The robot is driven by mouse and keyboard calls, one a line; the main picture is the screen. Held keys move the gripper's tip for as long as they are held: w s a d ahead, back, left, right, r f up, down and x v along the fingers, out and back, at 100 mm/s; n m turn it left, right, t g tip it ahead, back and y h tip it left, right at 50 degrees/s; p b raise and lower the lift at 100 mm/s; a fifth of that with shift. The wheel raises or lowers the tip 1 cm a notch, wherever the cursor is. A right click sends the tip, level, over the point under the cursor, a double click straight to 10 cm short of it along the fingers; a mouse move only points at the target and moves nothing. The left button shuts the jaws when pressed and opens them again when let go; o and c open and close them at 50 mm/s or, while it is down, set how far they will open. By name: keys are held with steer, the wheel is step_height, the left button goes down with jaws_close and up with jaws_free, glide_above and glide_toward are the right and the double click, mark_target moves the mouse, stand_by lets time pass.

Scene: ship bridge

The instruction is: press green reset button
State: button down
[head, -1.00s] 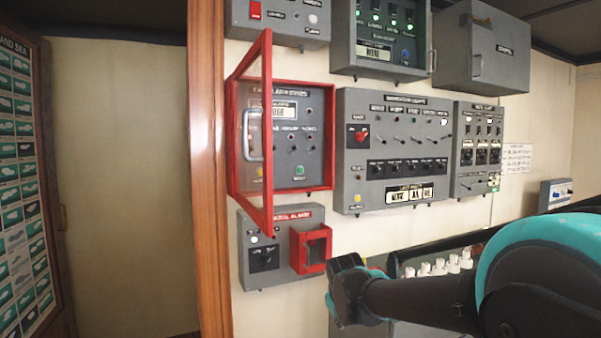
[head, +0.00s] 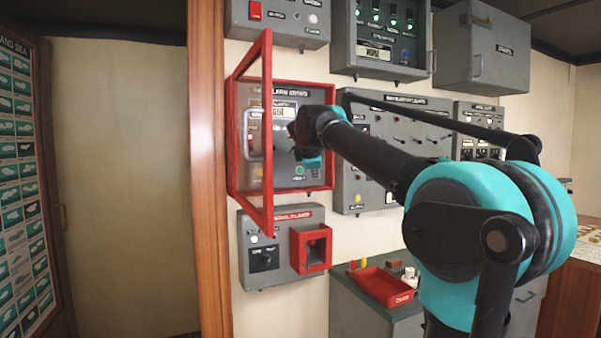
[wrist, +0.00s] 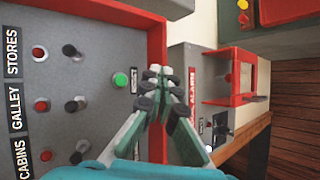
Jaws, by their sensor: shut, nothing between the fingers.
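The green button (head: 299,170) sits low on the grey face of the red-framed panel (head: 331,150). In the wrist view the green button (wrist: 119,80) shows round and lit-looking, with a small label beside it. My gripper (head: 292,130) is in front of this panel, above the button in the head view. In the wrist view my gripper (wrist: 158,72) has its fingers together and empty. The tips appear beside the button, over the red frame edge, and I see no contact. The glass door (head: 256,130) of the panel stands open to the left.
Below is a grey alarm box (head: 262,277) with a red guard (head: 318,265). A grey switch panel (head: 350,185) is close on the right. A red tray (head: 385,287) rests on a counter (head: 350,312). The open door's red frame bounds the left side.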

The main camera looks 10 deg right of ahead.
steer(key=shift+w, duration=0.15)
steer(key=shift+w+a+f, duration=0.1)
steer(key=shift+w+a, duration=0.35)
steer(key=shift+w, duration=0.9)
steer(key=shift+w+a+r, duration=0.1)
steer(key=shift+w+a, duration=0.35)
steer(key=shift+w, duration=0.9)
steer(key=shift+w+a+f, duration=0.1)
steer(key=shift+w+a, duration=0.35)
steer(key=shift+w, duration=0.9)
steer(key=shift+w+a, duration=0.15)
steer(key=shift+w, duration=0.25)
steer(key=shift+w+a, duration=0.1)
steer(key=shift+w, duration=0.3)
steer(key=shift+s, duration=0.1)
steer(key=shift+s+d, duration=0.25)
steer(key=shift+s, duration=0.45)
steer(key=shift+s+d, duration=0.25)
steer(key=shift+s, duration=0.55)
steer(key=shift+s+d, duration=0.25)
steer(key=shift+s, duration=0.55)
steer(key=shift+s+d, duration=0.25)
steer(key=shift+s, duration=0.55)
